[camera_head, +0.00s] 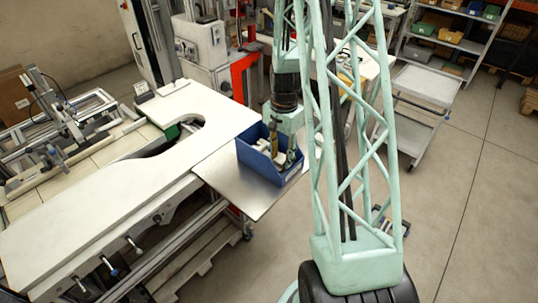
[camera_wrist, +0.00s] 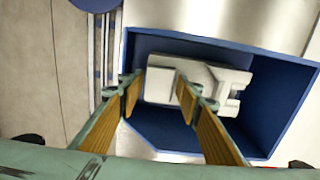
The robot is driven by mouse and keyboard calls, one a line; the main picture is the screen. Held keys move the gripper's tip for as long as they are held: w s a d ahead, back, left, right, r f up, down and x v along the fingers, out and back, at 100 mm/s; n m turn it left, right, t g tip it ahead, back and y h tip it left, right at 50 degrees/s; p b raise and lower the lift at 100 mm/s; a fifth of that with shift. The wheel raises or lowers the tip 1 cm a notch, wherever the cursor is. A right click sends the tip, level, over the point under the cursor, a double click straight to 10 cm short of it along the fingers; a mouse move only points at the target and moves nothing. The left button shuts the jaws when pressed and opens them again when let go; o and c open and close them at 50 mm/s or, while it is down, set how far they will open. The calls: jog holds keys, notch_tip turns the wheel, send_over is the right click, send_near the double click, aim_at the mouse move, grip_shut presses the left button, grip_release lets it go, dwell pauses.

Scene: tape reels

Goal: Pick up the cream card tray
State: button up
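The cream card tray (camera_wrist: 215,77) appears to be the pale, blocky piece with notches at its right end, lying inside a blue bin (camera_wrist: 285,85). In the head view the bin (camera_head: 263,172) sits on a metal plate, with pale contents partly hidden by my gripper (camera_head: 277,150). In the wrist view my gripper (camera_wrist: 158,92) is open, its tan-padded fingers apart. The left finger is by the pale piece's left end. The right finger overlaps its middle and hides part of it. I cannot tell whether either finger touches it.
The bare metal plate (camera_head: 225,170) extends left of the bin, beside a white worktop (camera_head: 95,215). A grey cart (camera_head: 425,88) and stocked shelves (camera_head: 447,35) stand at the back right.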

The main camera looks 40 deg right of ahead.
jog(key=c, duration=0.7)
jog(key=shift+o, duration=0.2)
jog(key=shift+r, duration=0.2)
notch_tip(320, 180, up, 10)
jog(key=shift+f+b, duration=0.2)
jog(key=shift+b, duration=0.25)
dwell(0.8)
